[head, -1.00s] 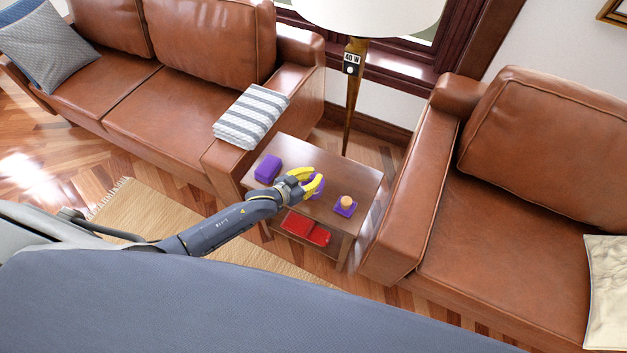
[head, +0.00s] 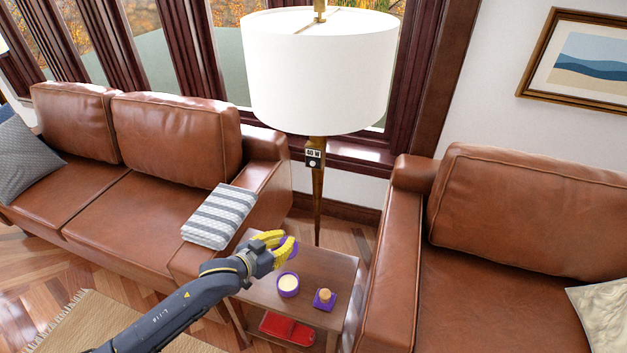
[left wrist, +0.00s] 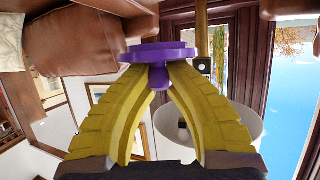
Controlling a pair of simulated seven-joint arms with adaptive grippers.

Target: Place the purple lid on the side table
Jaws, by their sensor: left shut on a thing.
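My left gripper (head: 284,243) is shut on the purple lid (head: 291,248), above the left part of the brown wooden side table (head: 338,270). In the left wrist view the lid (left wrist: 158,53) is a flat round disc, its knob pinched between the yellow fingertips (left wrist: 158,72). In the head view the fingers partly hide it. An open round purple jar (head: 288,286) with a cream-coloured top surface stands on the table, just below the gripper in the picture. My right gripper is not in view.
A small purple square holder with a peach-coloured ball (head: 325,297) stands right of the jar. Red things (head: 287,328) lie on the lower shelf. A floor lamp (head: 318,80) rises behind the table. Brown sofas (head: 165,215) (head: 520,240) flank it. The table's back right is clear.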

